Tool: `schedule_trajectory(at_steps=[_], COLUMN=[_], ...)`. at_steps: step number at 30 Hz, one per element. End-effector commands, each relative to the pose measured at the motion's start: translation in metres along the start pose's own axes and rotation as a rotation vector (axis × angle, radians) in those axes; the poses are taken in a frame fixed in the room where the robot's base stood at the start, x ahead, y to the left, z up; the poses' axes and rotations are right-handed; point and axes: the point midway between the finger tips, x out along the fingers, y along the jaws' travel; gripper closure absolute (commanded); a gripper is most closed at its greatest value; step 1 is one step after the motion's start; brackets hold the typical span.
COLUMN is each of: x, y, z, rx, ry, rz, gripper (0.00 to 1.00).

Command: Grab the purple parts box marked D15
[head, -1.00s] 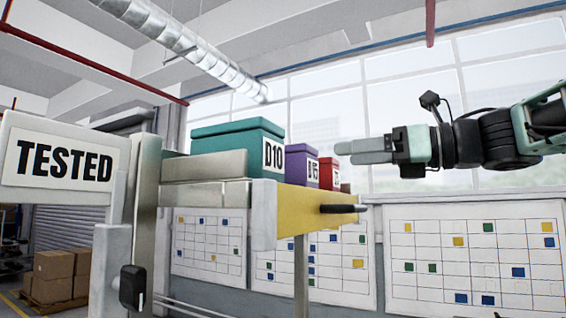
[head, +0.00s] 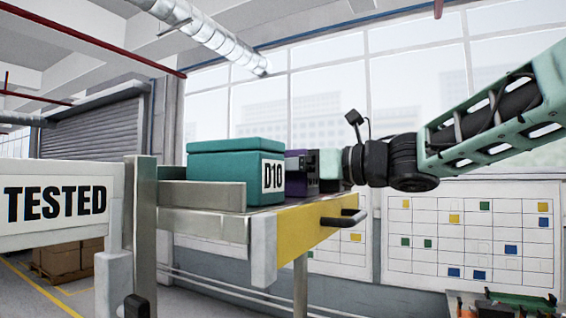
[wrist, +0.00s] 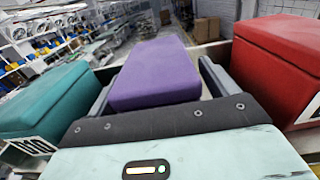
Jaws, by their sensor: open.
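The purple parts box (head: 295,186) stands on the shelf just right of the teal box, partly hidden by my gripper (head: 328,167). Its label is hidden in the head view now. In the wrist view the purple box's lid (wrist: 155,75) lies between the two dark fingers of my gripper (wrist: 160,88). One finger is on each side of the box, and the jaws are open. I cannot tell whether a finger touches it.
A teal box (head: 225,172) marked D10 stands close on the left. A red box (wrist: 280,60) stands close on the right in the wrist view. The shelf (head: 290,232) has a yellow front and a dark handle (head: 345,218). A TESTED sign (head: 55,204) is at far left.

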Motion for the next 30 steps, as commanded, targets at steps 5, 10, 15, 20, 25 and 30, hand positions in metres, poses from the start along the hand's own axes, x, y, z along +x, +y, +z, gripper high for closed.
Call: schedule_trajectory(at_steps=[5, 10, 15, 20, 25, 30], x=[0.003, 0.003, 0.003, 0.003, 0.003, 0.002], y=[0.000, 0.000, 0.000, 0.000, 0.000, 0.001], z=[-0.001, -0.001, 0.001, 0.001, 0.005, 0.025], rx=[-0.001, 0.000, -0.001, -0.001, -0.003, -0.005], ry=[-0.001, 0.000, -0.002, -0.002, -0.003, -0.006], rz=[0.000, 0.000, 0.000, 0.000, 0.001, 0.001], gripper=[0.15, 0.37, 0.72, 0.72, 0.72, 0.72])
